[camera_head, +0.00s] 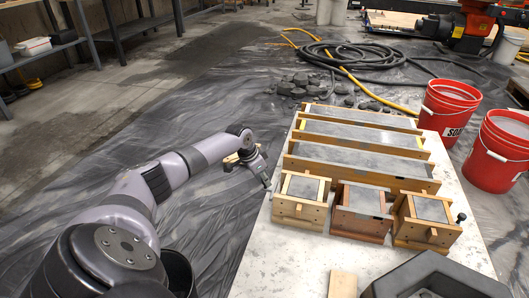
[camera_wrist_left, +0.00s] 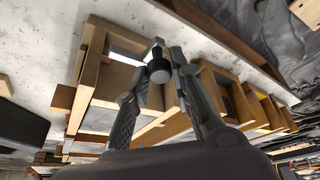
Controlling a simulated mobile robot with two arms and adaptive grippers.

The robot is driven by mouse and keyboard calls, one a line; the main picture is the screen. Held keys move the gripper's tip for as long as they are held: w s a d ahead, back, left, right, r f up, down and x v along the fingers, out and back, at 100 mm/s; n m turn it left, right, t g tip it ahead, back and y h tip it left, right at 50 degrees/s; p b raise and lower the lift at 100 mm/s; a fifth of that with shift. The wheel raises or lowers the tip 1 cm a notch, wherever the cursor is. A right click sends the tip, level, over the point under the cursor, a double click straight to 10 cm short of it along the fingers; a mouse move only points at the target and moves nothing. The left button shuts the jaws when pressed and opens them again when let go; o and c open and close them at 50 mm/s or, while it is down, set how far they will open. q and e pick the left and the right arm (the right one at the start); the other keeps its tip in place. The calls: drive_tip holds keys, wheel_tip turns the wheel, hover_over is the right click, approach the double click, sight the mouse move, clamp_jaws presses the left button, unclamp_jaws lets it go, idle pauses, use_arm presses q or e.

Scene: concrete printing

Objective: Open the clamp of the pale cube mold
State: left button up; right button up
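The pale cube mold (camera_head: 301,199) is the left one of three small wooden molds, with grey concrete inside. My left gripper (camera_head: 266,183) is at its left side in the head view. In the left wrist view, a black clamp knob (camera_wrist_left: 158,70) sits between the fingers of my left gripper (camera_wrist_left: 161,75), at a wooden mold wall (camera_wrist_left: 113,80). The fingers lie close on either side of the knob; whether they press on it cannot be told. In the head view, the gripper hides the clamp.
A reddish mold (camera_head: 360,212) and a golden mold (camera_head: 427,220) with a black knob (camera_head: 461,217) stand to the right. Long beam molds (camera_head: 358,162) lie behind. Red buckets (camera_head: 447,108) stand at the right. The pale board (camera_head: 268,255) is bare at front left.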

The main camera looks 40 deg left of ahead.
use_arm(q)
drive_tip(key=o, duration=0.4)
drive_tip(key=shift+o, duration=0.2)
drive_tip(key=v, duration=1.2)
